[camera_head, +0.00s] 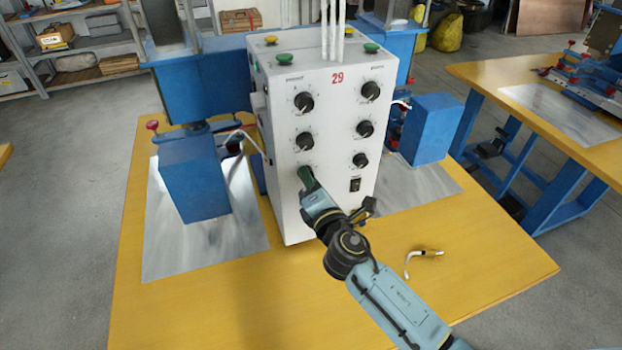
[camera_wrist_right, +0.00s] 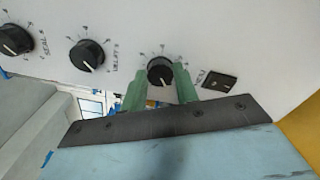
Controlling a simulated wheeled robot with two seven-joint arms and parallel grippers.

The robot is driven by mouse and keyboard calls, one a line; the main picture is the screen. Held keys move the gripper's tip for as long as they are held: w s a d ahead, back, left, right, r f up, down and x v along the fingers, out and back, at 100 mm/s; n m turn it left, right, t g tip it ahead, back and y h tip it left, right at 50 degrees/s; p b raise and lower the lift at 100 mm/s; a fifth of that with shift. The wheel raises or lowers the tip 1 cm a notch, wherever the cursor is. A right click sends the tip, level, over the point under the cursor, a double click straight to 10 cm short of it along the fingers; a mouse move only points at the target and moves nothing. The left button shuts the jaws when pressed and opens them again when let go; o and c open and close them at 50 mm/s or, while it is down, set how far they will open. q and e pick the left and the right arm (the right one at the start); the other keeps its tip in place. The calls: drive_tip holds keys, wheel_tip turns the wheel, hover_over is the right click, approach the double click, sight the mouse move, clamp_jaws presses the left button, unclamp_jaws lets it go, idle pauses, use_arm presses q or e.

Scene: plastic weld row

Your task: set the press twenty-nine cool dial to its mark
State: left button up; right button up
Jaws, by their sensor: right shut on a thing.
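The white control box (camera_head: 325,205) of press 29 stands on the yellow table, with a red "29" near its top. Its front has two columns of black dials. My right gripper (camera_head: 306,178) is at the low end of the left column and covers the dial there in the head view. In the right wrist view, the green fingers of my right gripper (camera_wrist_right: 160,88) are shut on that black dial (camera_wrist_right: 160,71), one on each side. Its white pointer shows between the fingers. Its name label and mark cannot be read. My left gripper is not in view.
Two dials (camera_wrist_right: 87,55) (camera_wrist_right: 15,40) and a black switch (camera_wrist_right: 220,80) lie in line with the held one. Blue press parts (camera_head: 193,177) (camera_head: 432,128) flank the box. A small bent tool (camera_head: 424,253) lies on the table's (camera_head: 480,262) right side, which is mostly clear.

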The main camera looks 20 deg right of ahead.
drive_tip(key=shift+n, duration=0.5)
drive_tip(key=o, duration=1)
drive_tip(key=shift+c, duration=0.2)
drive_tip(key=s+b, duration=0.1)
drive_tip(key=s, duration=1.2)
drive_tip(key=shift+s+d, duration=0.2)
